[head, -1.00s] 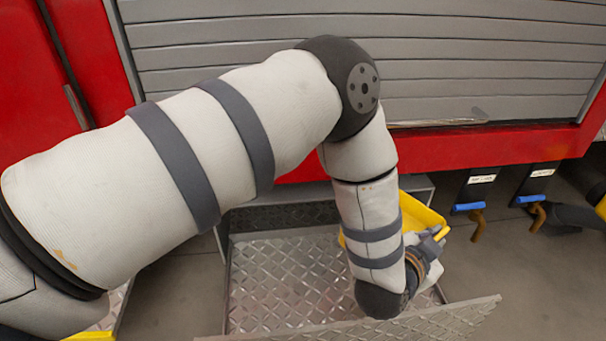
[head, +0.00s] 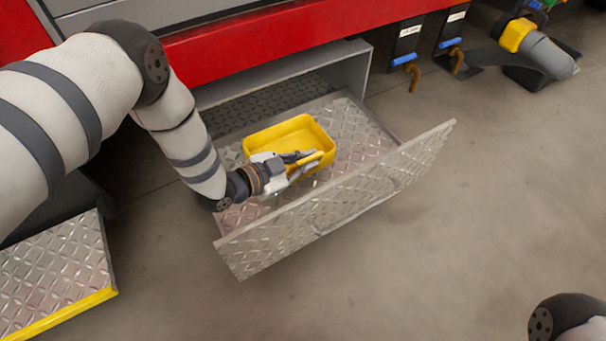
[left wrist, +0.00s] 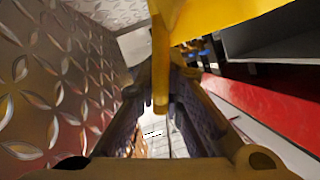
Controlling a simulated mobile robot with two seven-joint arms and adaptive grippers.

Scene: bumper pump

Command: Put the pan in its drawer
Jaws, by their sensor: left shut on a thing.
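The yellow pan (head: 288,133) is a rectangular tray inside the open drawer (head: 345,115), which has diamond-plate metal walls and a tall front panel. My left gripper (head: 303,162) is shut on the pan's near rim or handle. In the left wrist view the pan (left wrist: 215,18) fills the top, with a yellow part running down between the fingers (left wrist: 160,95). Whether the pan's underside touches the drawer floor cannot be told. Of my right arm only a dark joint and white link show at the lower right; its gripper is out of view.
The drawer's front panel (head: 340,200) stands up close to my left wrist. The red vehicle body (head: 290,35) is behind. Blue-handled valves (head: 405,60) and a grey-yellow hose fitting (head: 535,45) are at upper right. A diamond-plate step (head: 55,270) is at lower left. Floor at right is clear.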

